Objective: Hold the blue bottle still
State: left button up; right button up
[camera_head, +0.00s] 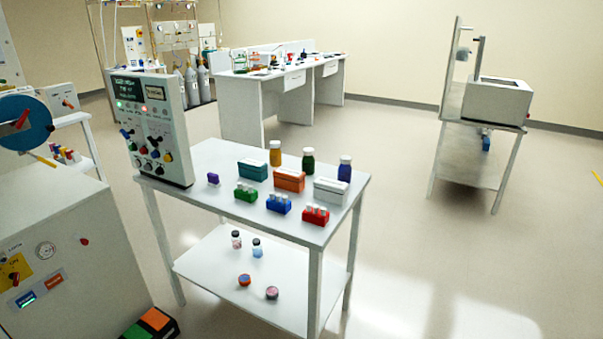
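A dark blue bottle (345,169) with a white cap stands upright on the white table (213,154), at its back right corner. A green bottle (308,161) and an amber bottle (275,154), both with white caps, stand to its left in a row. A pale grey box (331,191) lies just in front of the blue bottle. Neither of my grippers shows in the head view, and nothing is seen touching the bottle.
The table also holds a teal box (252,171), an orange box (289,180), and green, blue and red vial racks (315,215). A control panel (153,130) stands at its left end. Small jars sit on the lower shelf (205,266).

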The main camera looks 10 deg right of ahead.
aim_at(344, 172)
jog(key=i+l+u, duration=0.15)
jog(key=u, duration=0.2)
jog(key=l+u, duration=0.35)
jog(key=i+l+u, duration=0.1)
jog(key=l+u, duration=0.25)
